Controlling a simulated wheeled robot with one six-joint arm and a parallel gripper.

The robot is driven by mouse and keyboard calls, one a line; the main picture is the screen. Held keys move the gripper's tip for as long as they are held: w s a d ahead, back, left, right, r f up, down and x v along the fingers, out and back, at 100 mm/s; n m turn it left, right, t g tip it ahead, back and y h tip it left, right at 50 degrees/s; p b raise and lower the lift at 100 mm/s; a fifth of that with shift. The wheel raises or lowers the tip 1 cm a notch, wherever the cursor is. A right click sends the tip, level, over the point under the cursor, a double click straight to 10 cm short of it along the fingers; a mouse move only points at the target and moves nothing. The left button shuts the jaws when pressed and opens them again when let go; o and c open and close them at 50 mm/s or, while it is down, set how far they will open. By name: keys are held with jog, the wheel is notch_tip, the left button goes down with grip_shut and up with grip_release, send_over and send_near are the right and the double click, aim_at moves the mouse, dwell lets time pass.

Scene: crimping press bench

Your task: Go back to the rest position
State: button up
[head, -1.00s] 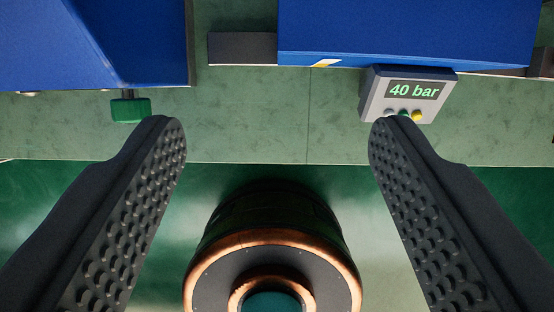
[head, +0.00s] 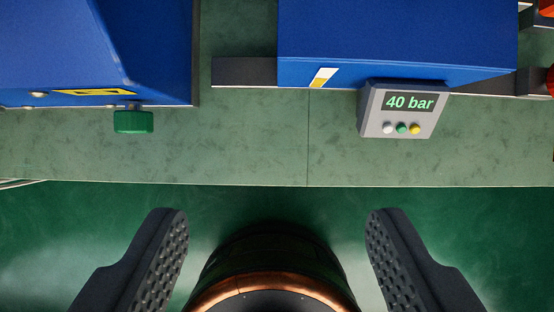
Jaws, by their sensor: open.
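My gripper (head: 277,225) is open and empty, its two dark studded fingers wide apart at the bottom of the head view. Both fingertips lie below the front edge of the bench in the picture, clear of everything on it. Between the fingers a dark round part with a copper-coloured ring (head: 270,280) shows at the bottom edge; its lower part is cut off.
The green bench top (head: 230,150) has free room along its front. Behind it stand a blue machine (head: 400,35) with a grey "40 bar" control box (head: 402,110), and another blue machine (head: 140,45) with a green knob (head: 133,121). Red parts (head: 549,80) show far right.

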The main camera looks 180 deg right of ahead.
jog(key=s+r+t, duration=0.6)
jog(key=s+r, duration=0.2)
jog(key=s, duration=0.4)
jog(key=s+r+t, duration=0.6)
jog(key=s+r, duration=0.2)
jog(key=s, duration=0.4)
jog(key=shift+a+t, duration=0.35)
jog(key=shift+t, duration=0.05)
jog(key=shift+w, duration=0.15)
dwell(2.6)
